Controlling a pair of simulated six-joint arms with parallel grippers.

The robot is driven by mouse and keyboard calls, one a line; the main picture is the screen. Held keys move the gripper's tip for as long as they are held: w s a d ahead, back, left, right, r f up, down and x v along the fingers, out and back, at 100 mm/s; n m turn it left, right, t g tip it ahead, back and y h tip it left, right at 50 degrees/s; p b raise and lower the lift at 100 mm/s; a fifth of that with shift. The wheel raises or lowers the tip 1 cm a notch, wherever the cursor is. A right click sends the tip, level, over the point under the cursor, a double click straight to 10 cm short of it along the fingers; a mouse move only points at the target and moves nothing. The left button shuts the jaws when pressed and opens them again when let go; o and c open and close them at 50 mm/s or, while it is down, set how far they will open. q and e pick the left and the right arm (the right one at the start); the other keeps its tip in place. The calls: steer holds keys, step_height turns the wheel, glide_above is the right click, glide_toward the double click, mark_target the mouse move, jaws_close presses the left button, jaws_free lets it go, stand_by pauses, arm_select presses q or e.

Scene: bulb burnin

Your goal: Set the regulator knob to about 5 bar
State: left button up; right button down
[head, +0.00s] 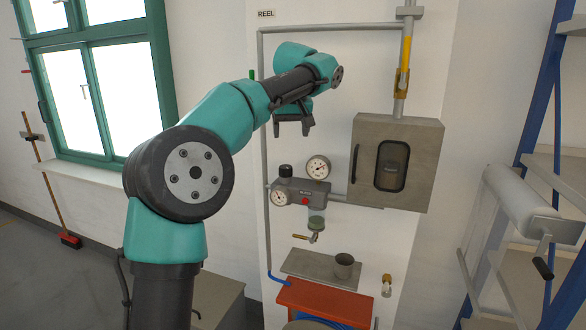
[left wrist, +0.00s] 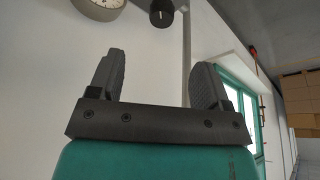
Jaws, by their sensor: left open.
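The regulator (head: 305,190) is a dark grey block on the wall with a black knob (head: 285,170) on its top left. A round gauge (head: 318,167) stands at its upper right and another gauge (head: 280,198) sits on its left face; their readings are too small to tell. My left gripper (head: 292,130) is open and empty, pointing down above the knob and apart from it. In the left wrist view the knob (left wrist: 161,12) shows at the top edge, beyond the open fingers (left wrist: 157,62). A gauge (left wrist: 98,4) is cut off there. My right gripper is out of view.
A grey box (head: 397,160) with a dark window hangs right of the regulator. A pipe (head: 264,120) runs down the wall on the left. Below are a small valve (head: 306,237), a grey shelf with a cup (head: 344,266) and a red bench (head: 325,303).

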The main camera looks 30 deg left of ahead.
mark_target(286, 167)
arm_select(q)
step_height(286, 167, up, 3)
steer(key=shift+s+f+n, duration=0.15)
steer(key=shift+f+n, duration=0.05)
steer(key=shift+n, duration=0.2)
steer(key=shift+f, duration=0.15)
steer(key=x, duration=1.7)
steer(key=shift+a, duration=0.3)
steer(key=shift+c, duration=0.3)
steer(key=c, duration=0.9)
steer(key=shift+o, duration=0.2)
